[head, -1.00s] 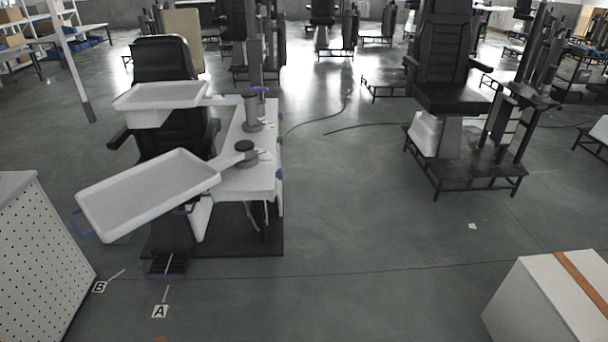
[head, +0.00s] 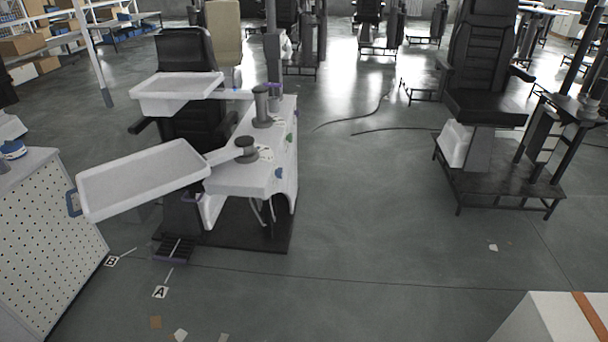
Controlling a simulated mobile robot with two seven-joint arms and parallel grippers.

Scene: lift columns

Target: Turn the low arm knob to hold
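A white unit (head: 243,178) stands beside a black chair at left centre. Its low arm (head: 222,155) runs from a dark round pivot cap (head: 246,143) to a large tilted white tray (head: 143,180). A second, higher arm (head: 236,95) carries another white tray (head: 176,86). Neither of my grippers is in view.
Floor marks A (head: 160,292) and B (head: 111,261) lie in front of the unit. A perforated cabinet (head: 50,235) stands at left. A white box (head: 545,320) is at lower right, and another black chair (head: 485,75) at right. Open floor (head: 370,215) lies between the chairs.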

